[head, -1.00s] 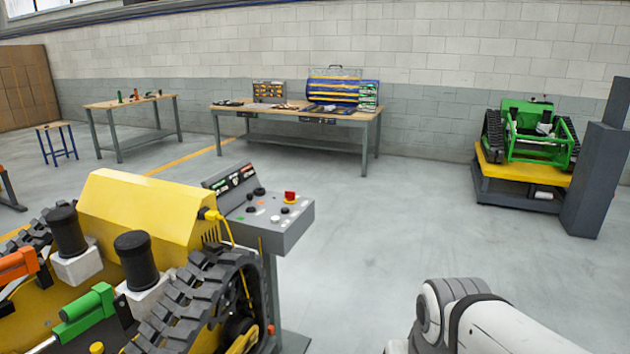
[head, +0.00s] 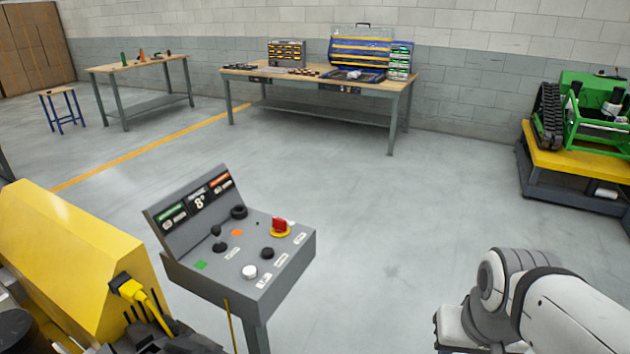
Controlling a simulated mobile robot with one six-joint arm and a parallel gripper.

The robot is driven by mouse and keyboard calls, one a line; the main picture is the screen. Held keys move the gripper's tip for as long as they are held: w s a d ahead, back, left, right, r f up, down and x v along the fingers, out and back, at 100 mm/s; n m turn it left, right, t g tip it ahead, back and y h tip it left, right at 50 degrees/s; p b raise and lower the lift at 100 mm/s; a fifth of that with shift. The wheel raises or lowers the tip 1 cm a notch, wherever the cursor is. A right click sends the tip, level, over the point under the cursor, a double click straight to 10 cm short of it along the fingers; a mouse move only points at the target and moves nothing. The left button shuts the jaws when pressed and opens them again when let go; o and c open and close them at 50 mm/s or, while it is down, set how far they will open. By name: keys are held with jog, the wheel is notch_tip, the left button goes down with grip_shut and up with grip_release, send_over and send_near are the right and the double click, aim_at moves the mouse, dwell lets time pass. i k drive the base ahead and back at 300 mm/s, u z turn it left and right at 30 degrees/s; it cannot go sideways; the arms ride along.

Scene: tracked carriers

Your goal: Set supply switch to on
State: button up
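A grey control console (head: 245,262) stands on a post left of centre in the head view. Its sloped top carries a red knob on a yellow base (head: 280,227), a black lever (head: 217,237), a white button (head: 249,271) and several black knobs. An upright panel (head: 193,207) behind them has green and red labels and a display that seems to read 8°. The labels are too small to tell which control is the supply switch, or its setting. My white arm (head: 560,300) is at the lower right, apart from the console. My gripper is not in view.
A yellow tracked carrier (head: 70,265) stands close left of the console, with a yellow plug and cable (head: 135,292). A workbench (head: 315,82) with tool cases and a smaller table (head: 140,66) are at the back. A green tracked machine (head: 595,115) sits far right. Floor between is clear.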

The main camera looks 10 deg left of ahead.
aim_at(280, 226)
jog(key=u, duration=0.55)
jog(key=i, duration=1.3)
jog(key=u, duration=0.6)
jog(key=k, duration=0.9)
jog(key=u, duration=0.2)
jog(key=i, duration=0.9)
jog(key=z, duration=0.05)
